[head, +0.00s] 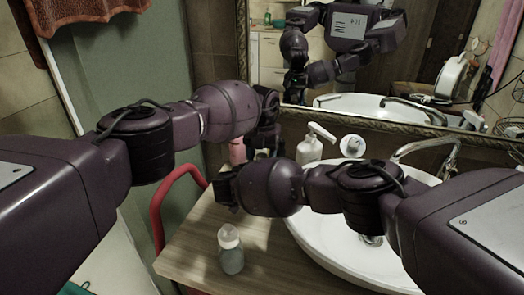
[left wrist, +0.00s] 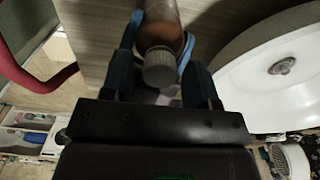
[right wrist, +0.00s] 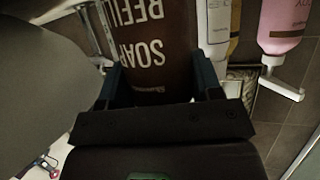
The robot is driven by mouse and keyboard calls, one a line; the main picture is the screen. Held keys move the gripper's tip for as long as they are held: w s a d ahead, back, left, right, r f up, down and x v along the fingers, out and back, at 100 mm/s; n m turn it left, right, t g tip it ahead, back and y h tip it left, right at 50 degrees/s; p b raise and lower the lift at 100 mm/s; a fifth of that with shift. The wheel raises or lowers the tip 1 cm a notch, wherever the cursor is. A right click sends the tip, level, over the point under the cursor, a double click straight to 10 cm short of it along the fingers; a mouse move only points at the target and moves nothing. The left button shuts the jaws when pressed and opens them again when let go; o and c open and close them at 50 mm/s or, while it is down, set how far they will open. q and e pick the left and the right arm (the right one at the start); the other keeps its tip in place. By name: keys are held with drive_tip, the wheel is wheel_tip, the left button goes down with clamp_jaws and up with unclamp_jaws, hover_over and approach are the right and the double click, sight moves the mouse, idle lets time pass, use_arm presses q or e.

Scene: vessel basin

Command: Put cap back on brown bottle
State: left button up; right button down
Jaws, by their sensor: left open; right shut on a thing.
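The brown bottle (right wrist: 155,40), lettered "SOAP REFILL", fills the middle of the right wrist view. My right gripper (right wrist: 159,78) is shut on its body. In the left wrist view the upper part of the brown bottle (left wrist: 163,14) shows with a grey ribbed cap (left wrist: 160,68) at its mouth end; I cannot tell whether the cap is seated. My left gripper (left wrist: 160,42) is open, its fingers on either side of the bottle's neck and cap. In the head view my arms hide the bottle and cap.
A clear bottle with a pale top (head: 230,250) stands on the wooden counter (head: 190,250). The white basin (head: 330,240) is to the right, with a white pump dispenser (head: 310,150) and a tap (head: 425,148) behind. A pink bottle (right wrist: 285,28) stands close by. A red rail (head: 157,215) edges the left.

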use_arm(q)
drive_tip(key=c, duration=0.9)
drive_tip(key=m, duration=0.6)
drive_tip(key=shift+m, duration=0.3)
drive_tip(key=shift+c, duration=0.2)
drive_tip(key=o, duration=1)
drive_tip(key=shift+r, duration=0.1)
drive_tip(key=shift+r, duration=2.2)
drive_tip(key=o, duration=0.6)
drive_tip(key=shift+c, duration=0.2)
